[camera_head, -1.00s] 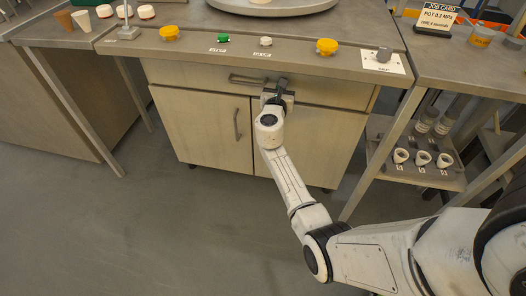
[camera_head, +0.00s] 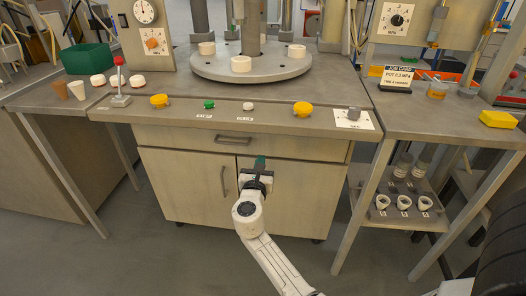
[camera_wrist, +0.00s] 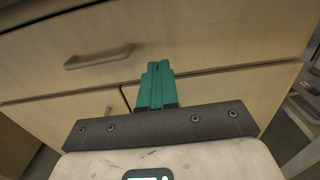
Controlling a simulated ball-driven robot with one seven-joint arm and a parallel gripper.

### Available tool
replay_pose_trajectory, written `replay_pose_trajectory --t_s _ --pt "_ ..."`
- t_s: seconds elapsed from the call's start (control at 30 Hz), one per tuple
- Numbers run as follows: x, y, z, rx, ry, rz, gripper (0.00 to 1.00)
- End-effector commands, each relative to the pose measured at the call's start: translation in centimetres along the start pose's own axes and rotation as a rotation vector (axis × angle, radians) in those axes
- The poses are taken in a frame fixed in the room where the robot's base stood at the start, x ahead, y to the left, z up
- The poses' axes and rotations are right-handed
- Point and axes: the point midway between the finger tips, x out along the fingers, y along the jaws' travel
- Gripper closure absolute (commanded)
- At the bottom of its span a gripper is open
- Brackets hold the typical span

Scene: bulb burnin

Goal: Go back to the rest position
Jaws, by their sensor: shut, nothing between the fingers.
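My gripper (camera_head: 259,163) is in front of the cabinet under the bench, near the top of its right door and below the drawer. In the wrist view the teal fingers of my gripper (camera_wrist: 157,68) are together with nothing between them. The drawer (camera_wrist: 200,40) is shut, and its bar handle (camera_wrist: 98,57) is to the left of the fingers, apart from them. In the head view my arm reaches up from the bottom edge, and the gripper hides part of the cabinet front.
The bench (camera_head: 220,118) carries yellow buttons (camera_head: 303,109), a green button (camera_head: 209,104), a red-knobbed lever (camera_head: 119,75) and a round turntable (camera_head: 215,68) with white rings. A side table (camera_head: 430,115) and lower shelf (camera_head: 375,215) stand right. The floor at left is clear.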

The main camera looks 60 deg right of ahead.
Motion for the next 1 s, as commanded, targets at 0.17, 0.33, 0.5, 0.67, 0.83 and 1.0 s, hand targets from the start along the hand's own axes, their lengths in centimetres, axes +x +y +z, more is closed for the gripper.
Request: replay_pose_trajectory --t_s 0.17,0.33,0.5,0.67,0.83,1.0 --pt "-2.6 0.0 0.1 0.000 0.000 0.001 1.00" --pt "-3.6 -0.1 0.0 0.000 0.000 -0.001 1.00" --pt "-3.8 -0.1 0.0 0.001 -0.001 -0.001 1.00" --pt "-4.0 -0.5 -0.1 0.046 0.012 -0.011 1.00" --pt "-6.1 -3.7 -1.3 0.392 0.118 -0.106 1.00" --pt "-10.4 -7.4 -4.7 0.903 0.326 -0.303 1.00"
